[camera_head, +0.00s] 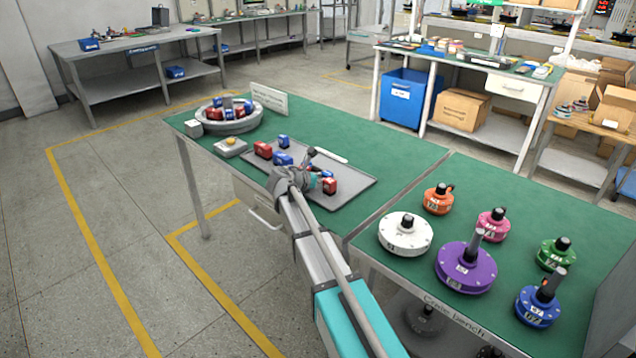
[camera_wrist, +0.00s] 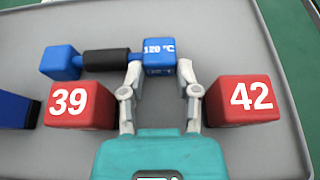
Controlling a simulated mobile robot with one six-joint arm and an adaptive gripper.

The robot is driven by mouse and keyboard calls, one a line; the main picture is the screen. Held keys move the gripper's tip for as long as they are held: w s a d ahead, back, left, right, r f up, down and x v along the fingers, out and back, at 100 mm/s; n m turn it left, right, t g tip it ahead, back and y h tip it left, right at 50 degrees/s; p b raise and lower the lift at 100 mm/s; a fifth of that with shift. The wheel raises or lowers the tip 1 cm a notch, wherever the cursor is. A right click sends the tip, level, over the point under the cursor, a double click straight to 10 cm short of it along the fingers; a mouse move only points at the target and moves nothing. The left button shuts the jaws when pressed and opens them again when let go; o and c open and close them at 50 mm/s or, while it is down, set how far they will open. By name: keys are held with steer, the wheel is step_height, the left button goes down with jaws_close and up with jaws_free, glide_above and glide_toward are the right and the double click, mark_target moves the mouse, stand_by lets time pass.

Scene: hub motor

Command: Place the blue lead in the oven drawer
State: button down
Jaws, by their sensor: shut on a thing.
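The blue lead (camera_wrist: 158,53) has blue blocks at both ends and a black middle. Its right block reads 120 °C and sits between the fingers of my gripper (camera_wrist: 160,72), which is shut on it above the grey tray (camera_wrist: 225,25). In the head view my gripper (camera_head: 302,172) is low over the tray (camera_head: 352,184), and the arm hides part of the contents. A drawer front (camera_head: 256,208) with a handle shows under the bench; I cannot tell whether it is the oven drawer.
Red blocks 39 (camera_wrist: 76,103) and 42 (camera_wrist: 243,101) flank my fingers. A round grey dish (camera_head: 204,126) of red and blue pieces and a button box (camera_head: 229,148) stand to the left. Several coloured hub motors, such as the purple one (camera_head: 465,268), stand right.

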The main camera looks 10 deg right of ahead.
steer(key=shift+f, duration=0.2)
steer(key=c, duration=0.6)
jaws_free()
steer(key=shift+r, duration=0.1)
steer(key=shift+r, duration=0.1)
steer(key=shift+s+a+r+p, duration=0.3)
steer(key=shift+s+a, duration=0.05)
steer(key=shift+a, duration=0.05)
steer(key=p+v, duration=0.3)
steer(key=v, duration=0.6)
steer(key=shift+p+v, duration=0.5)
steer(key=shift+v, duration=0.45)
